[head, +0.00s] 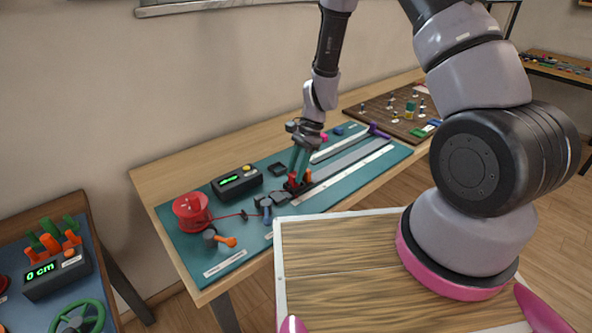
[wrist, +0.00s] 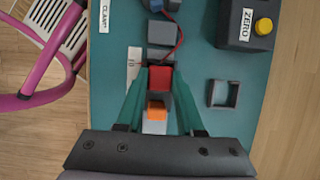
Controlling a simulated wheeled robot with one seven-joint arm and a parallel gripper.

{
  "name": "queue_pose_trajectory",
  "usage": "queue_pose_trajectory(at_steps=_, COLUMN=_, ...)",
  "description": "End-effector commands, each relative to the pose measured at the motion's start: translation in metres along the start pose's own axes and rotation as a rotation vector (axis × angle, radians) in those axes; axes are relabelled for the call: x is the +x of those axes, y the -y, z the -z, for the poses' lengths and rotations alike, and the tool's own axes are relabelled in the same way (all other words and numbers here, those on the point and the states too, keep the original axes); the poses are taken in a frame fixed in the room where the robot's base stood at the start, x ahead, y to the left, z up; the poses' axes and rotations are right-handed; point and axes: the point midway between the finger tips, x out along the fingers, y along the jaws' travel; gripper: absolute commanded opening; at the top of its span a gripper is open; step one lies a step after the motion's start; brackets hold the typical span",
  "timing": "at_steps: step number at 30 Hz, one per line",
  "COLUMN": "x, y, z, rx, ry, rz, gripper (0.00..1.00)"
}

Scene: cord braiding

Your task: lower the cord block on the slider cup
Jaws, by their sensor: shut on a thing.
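The red cord block (wrist: 160,76) is between the green fingers of my gripper (wrist: 160,86), which is shut on it. In the head view my gripper (head: 299,172) points down over the teal mat, with the red block (head: 292,178) at its tips. A dark slider cup (head: 291,187) shows just below the block; whether block and cup touch is hard to tell. An orange piece (wrist: 156,110) is close to the block, and also shows beside my gripper in the head view (head: 307,176). A thin red cord (wrist: 181,38) runs from near the block past a grey block.
An empty dark square holder (wrist: 223,94) lies on the mat (head: 230,212) to the right in the wrist view. A black display box (head: 237,183) with a yellow button and a red spool (head: 191,211) stand to the left. Grey rails (head: 345,160) run to the right.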

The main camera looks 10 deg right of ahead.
Motion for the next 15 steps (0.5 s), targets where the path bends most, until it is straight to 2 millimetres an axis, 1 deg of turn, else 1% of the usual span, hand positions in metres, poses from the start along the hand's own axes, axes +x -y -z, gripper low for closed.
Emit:
queue_pose_trajectory(at_steps=12, x=0.0076, y=-0.0002, z=0.0034, rx=0.001, ry=0.000, rz=-0.001, gripper=0.00)
queue_pose_trajectory(at_steps=13, x=0.0079, y=0.0000, z=0.0035, rx=0.001, ry=0.000, rz=0.000, gripper=0.40)
queue_pose_trajectory(at_steps=14, x=0.0075, y=0.0001, z=0.0033, rx=0.000, ry=0.000, rz=0.000, gripper=0.52)
queue_pose_trajectory(at_steps=15, x=0.0074, y=0.0001, z=0.0033, rx=0.000, ry=0.000, rz=0.000, gripper=0.67)
